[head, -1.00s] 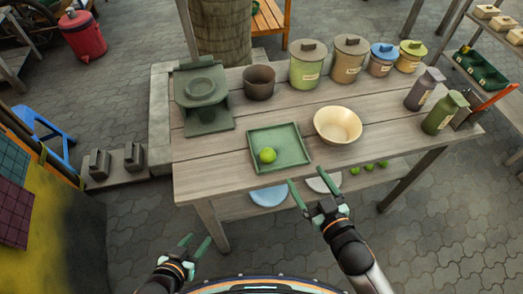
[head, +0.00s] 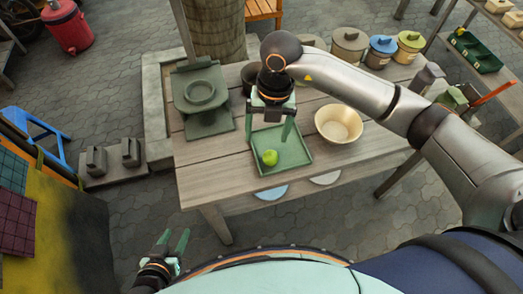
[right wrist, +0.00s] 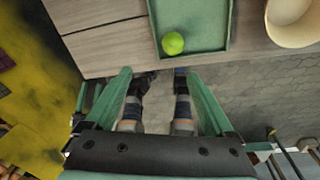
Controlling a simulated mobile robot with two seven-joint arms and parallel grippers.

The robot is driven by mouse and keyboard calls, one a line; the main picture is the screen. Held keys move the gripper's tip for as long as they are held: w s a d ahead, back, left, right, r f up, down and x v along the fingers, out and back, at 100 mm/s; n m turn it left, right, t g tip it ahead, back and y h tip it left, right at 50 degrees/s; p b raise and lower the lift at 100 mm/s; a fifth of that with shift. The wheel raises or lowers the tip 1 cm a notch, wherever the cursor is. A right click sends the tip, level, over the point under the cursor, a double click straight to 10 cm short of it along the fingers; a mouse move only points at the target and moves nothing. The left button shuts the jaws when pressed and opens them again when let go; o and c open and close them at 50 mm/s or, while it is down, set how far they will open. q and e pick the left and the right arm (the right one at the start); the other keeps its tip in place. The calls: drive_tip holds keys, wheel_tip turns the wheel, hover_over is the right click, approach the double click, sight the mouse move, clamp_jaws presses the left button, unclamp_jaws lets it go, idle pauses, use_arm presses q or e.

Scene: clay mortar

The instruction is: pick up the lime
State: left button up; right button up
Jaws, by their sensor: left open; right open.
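The green lime (head: 270,157) lies in the square green tray (head: 300,166) on the wooden table. It also shows in the right wrist view (right wrist: 173,43), near the tray's left wall, beyond my fingertips. My right gripper (head: 270,139) is open and empty above the tray, its fingers pointing down, apart from the lime. In the right wrist view its fingers (right wrist: 158,75) are spread, with nothing between them. My left gripper (head: 176,243) is open and empty, low at the left, away from the table.
A cream bowl (head: 338,124) stands right of the tray. A green scale-like stand (head: 201,95) is at the table's left. Several lidded canisters (head: 382,50) line the back, partly hidden by my right arm. Bare table top lies left of the tray.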

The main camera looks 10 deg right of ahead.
drive_tip(key=w+d, duration=0.1)
drive_tip(key=d, duration=0.1)
drive_tip(key=h, duration=0.1)
hover_over(271, 152)
drive_tip(key=f, duration=0.6)
drive_tip(key=shift+w+d+f+p, duration=0.1)
drive_tip(key=shift+w+d+p, duration=0.05)
drive_tip(key=shift+d+p, duration=0.15)
drive_tip(key=shift+s+a+f+p, duration=0.1)
drive_tip(key=shift+a+f+p, duration=0.1)
drive_tip(key=shift+f, duration=1.2)
drive_tip(key=shift+s+a+f+p, duration=0.1)
drive_tip(key=shift+a+f+p, duration=0.05)
drive_tip(key=shift+f, duration=1.2)
drive_tip(key=shift+c, duration=0.2)
clamp_jaws()
